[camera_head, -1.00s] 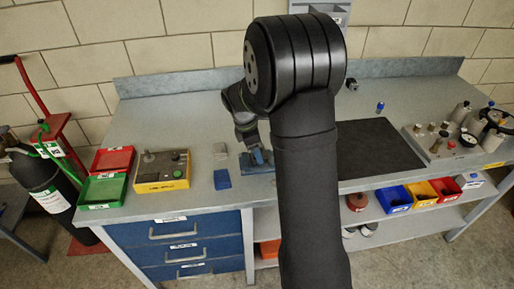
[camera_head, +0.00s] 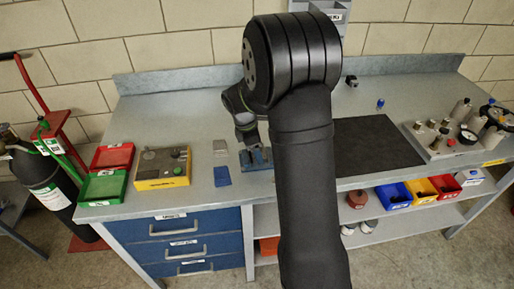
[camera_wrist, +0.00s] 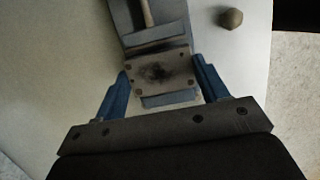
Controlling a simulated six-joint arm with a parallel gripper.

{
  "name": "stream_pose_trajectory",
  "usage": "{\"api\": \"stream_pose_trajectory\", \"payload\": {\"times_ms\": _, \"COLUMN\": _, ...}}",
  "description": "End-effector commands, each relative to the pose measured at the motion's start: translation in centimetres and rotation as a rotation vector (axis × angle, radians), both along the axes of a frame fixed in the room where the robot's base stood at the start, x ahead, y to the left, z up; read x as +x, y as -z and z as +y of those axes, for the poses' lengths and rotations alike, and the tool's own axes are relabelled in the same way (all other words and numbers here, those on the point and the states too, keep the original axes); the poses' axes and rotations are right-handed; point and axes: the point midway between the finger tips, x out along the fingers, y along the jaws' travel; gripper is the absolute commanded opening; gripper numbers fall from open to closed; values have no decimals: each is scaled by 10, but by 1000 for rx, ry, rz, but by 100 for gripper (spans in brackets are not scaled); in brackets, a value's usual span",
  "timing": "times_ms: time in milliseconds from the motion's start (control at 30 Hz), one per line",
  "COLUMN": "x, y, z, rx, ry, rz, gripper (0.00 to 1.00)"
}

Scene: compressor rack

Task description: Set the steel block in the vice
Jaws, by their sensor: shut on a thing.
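The steel block (camera_wrist: 158,72) shows in the wrist view as a grey square face with a dark smudge and small dark spots near its corners. My gripper (camera_wrist: 162,66) is shut on it, with a blue finger at each side. The vice (camera_wrist: 172,97) is blue-grey and lies directly below and behind the block, with a pale rod above it in the picture. I cannot tell whether the block touches the vice bed. In the head view the vice (camera_head: 258,160) stands near the bench's front edge, partly hidden by my arm; the block is not discernible there.
A brownish knob (camera_wrist: 231,18) lies right of the vice in the wrist view. A black mat (camera_head: 375,143) lies right.

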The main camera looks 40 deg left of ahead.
Motion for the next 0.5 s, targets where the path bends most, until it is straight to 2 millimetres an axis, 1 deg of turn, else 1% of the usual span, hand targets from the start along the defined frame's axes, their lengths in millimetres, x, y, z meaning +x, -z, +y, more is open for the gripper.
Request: {"api": "stream_pose_trajectory", "payload": {"times_ms": 500, "x": 0, "y": 12, "z": 0, "rx": 1, "ry": 1, "rz": -1, "gripper": 29}}
